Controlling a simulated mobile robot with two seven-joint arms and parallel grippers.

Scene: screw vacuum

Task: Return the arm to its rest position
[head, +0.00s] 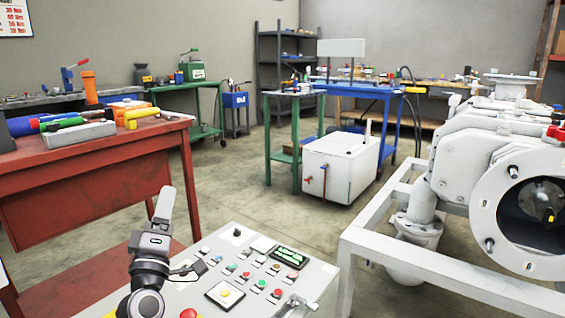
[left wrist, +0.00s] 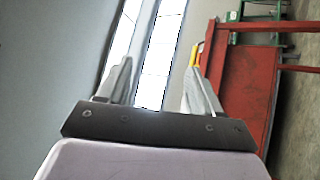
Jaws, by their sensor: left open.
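My left gripper (head: 165,206) stands in front of the control panel's left side and points up and away, toward the red table. It is held in the air and is empty. In the left wrist view its two grey fingers (left wrist: 158,88) are spread wide with nothing between them. Beyond them show a grey wall, bright window-like panes and part of the red table. In the head view one finger seems to cover the other. My right gripper is in neither view.
A control panel (head: 240,285) with buttons lies close below and right of my left arm. The red table (head: 110,160) with tools stands at left. A large grey vacuum machine (head: 460,160) on a frame stands at right.

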